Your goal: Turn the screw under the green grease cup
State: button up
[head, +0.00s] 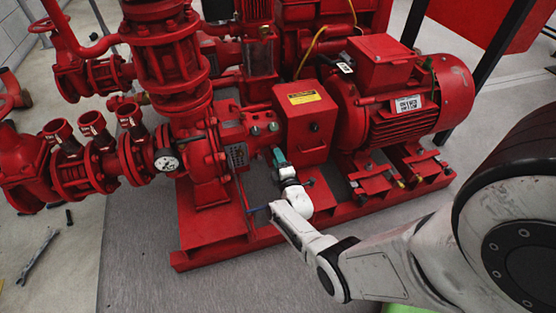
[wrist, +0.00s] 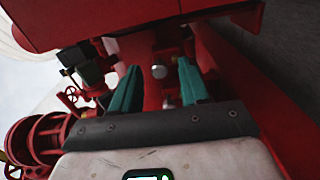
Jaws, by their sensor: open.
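My gripper (head: 277,155) has teal fingers and reaches in at the pump's bearing housing, left of the red guard box. In the wrist view the two fingers of my gripper (wrist: 158,67) stand apart. A small round grey screw-like piece (wrist: 159,71) shows in the gap between them, apart from both fingers as far as I can see. A second grey piece (wrist: 168,103) shows lower in the gap. I cannot make out a green grease cup for certain. Small grey-green fittings (head: 272,127) sit on top of the housing, just above my gripper in the head view.
The red guard box (head: 306,125) with a yellow label stands close right of my gripper. The red motor (head: 405,100) is farther right. The red base frame (head: 215,250) runs below. Red pipes and valves (head: 85,155) fill the left. Grey floor (head: 140,270) is clear in front.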

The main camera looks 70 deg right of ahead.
jog(key=p+v, duration=0.5)
jog(key=v, duration=0.5)
jog(key=shift+s+a, duration=0.25)
jog(key=shift+s, duration=0.1)
jog(key=shift+w, duration=0.15)
